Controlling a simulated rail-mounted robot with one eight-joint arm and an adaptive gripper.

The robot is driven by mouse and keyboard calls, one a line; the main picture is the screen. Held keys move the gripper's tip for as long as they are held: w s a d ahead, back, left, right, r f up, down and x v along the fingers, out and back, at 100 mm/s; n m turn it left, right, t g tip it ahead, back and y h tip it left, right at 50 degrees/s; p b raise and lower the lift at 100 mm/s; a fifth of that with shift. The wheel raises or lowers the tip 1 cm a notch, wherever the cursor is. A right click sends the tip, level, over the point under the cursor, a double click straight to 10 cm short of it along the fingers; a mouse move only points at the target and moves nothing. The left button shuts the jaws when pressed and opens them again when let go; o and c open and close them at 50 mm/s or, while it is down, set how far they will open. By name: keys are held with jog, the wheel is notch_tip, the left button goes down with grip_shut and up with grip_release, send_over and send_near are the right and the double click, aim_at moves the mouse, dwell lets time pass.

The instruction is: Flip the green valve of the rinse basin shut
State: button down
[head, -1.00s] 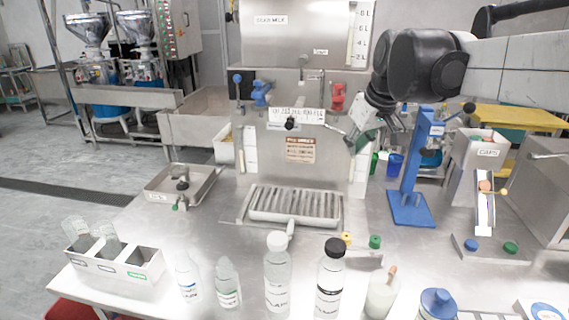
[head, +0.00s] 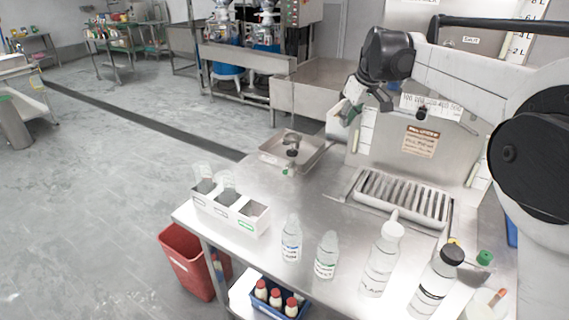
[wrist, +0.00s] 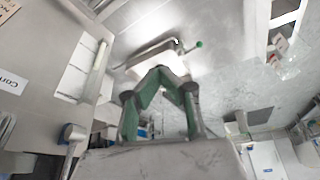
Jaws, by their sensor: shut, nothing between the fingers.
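The rinse basin (head: 268,155) is a shallow steel tray with a small dark tap, at the back left of the steel counter in the head view. Its green valve (head: 286,171) shows as a small green knob at the basin's front edge. In the wrist view the green valve (wrist: 199,44) sticks out to the right of the basin (wrist: 135,69). My gripper (head: 347,113) is shut and empty, above and to the right of the basin in the head view. In the wrist view the green-padded fingers of my gripper (wrist: 161,73) meet below the basin, apart from the valve.
A white bottle rack (head: 225,220) stands at the counter's left edge. Several bottles line the front, including a tall white-capped bottle (head: 382,262). A drip grate (head: 400,202) lies right of the basin. The counter between rack and basin is clear.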

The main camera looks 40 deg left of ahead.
jog(key=s+a+f+n+g, duration=0.15)
jog(key=a+f, duration=0.35)
jog(key=a, duration=0.6)
jog(key=n+p, duration=0.2)
jog(key=n, duration=0.1)
send_over(288, 168)
jog(key=s+a, duration=0.2)
notch_tip(288, 168, down, 6)
jog(key=shift+s+f+g, duration=0.2)
jog(key=shift+g, duration=0.05)
jog(key=x, duration=0.9)
jog(key=shift+a+f, duration=0.1)
jog(key=shift+f, duration=0.35)
jog(key=shift+d+f, duration=0.1)
jog(key=shift+d, duration=0.25)
jog(key=shift+w+d+f, duration=0.1)
jog(key=shift+d+f, duration=0.05)
jog(key=shift+d, duration=0.6)
jog(key=shift+w+d+f, duration=0.1)
jog(key=shift+d, duration=0.7)
